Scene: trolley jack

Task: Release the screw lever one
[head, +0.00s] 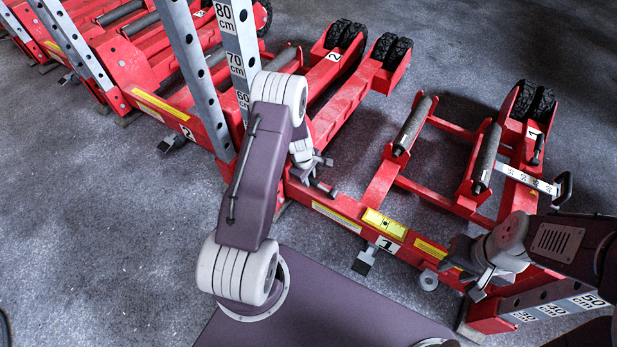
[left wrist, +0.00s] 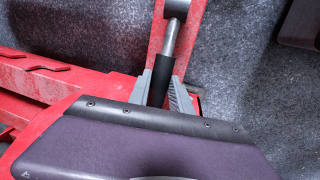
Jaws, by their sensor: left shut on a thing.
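The red trolley jack marked 1 (head: 345,208) fills the right half of the head view. A screw lever with a black grip (left wrist: 161,80) and a silver rod (left wrist: 171,42) shows in the left wrist view, in front of a red bar. My left gripper (head: 322,186) is at the left end of jack 1's front beam. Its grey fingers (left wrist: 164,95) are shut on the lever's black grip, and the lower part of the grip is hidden. My right gripper (head: 478,290) is low by the right end of that beam; its jaws are too small to read.
Another red jack, marked 2 (head: 165,112), stands at the left, with tall grey perforated posts (head: 235,35). Black wheels (head: 535,100) and dark rollers (head: 486,158) belong to jack 1. Open grey floor (head: 100,240) lies at lower left.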

